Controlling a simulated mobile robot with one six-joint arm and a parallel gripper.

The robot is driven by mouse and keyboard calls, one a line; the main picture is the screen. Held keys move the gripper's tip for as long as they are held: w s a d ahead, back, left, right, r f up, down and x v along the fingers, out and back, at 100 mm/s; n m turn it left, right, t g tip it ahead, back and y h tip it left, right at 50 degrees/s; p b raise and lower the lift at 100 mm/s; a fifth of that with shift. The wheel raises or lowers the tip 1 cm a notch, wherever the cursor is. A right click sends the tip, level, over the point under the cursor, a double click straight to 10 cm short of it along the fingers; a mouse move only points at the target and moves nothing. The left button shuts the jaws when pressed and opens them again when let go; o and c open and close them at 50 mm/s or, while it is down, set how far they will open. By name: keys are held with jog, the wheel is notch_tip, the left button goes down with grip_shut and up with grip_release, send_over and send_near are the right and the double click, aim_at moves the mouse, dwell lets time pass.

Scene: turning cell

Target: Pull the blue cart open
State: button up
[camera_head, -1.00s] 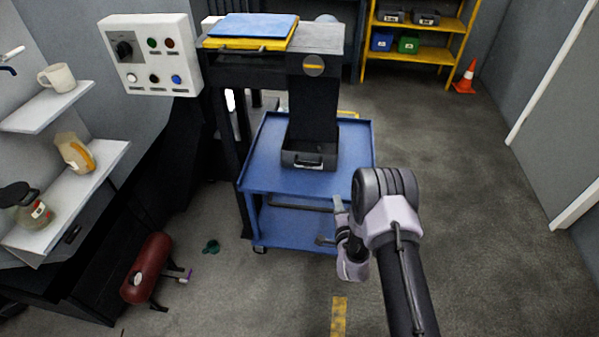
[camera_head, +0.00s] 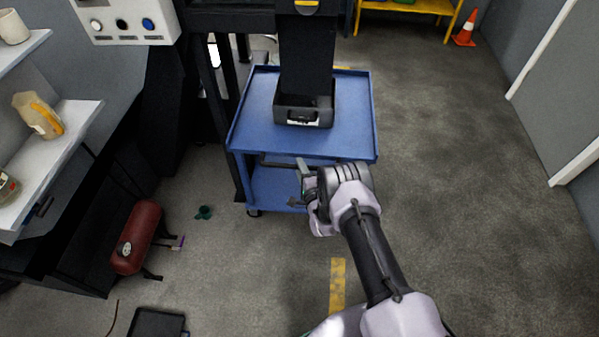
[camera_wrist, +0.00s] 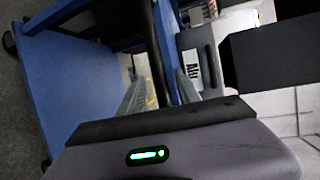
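The blue cart (camera_head: 345,142) stands below a dark machine, with a raised rim on its top and a lower shelf beneath. A black bar handle (camera_head: 278,163) runs along its near side, just under the top. My gripper (camera_head: 300,186) is at the near side of the cart, by the right part of the handle. In the wrist view my gripper (camera_wrist: 158,88) is open, with its two grey fingers apart. The black handle (camera_wrist: 157,45) runs between them, with gaps visible beside it. The handle's right end is hidden by my gripper in the head view.
A black bin (camera_head: 304,115) sits on the cart top under the machine's dark column (camera_head: 306,60). A red tank (camera_head: 137,237) and a small green object (camera_head: 203,212) lie on the floor at left.

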jog(key=shift+w+a+f, duration=0.1)
jog(key=shift+w+a, duration=0.15)
jog(key=shift+w, duration=0.4)
jog(key=shift+c, duration=0.2)
grip_shut()
dwell(0.8)
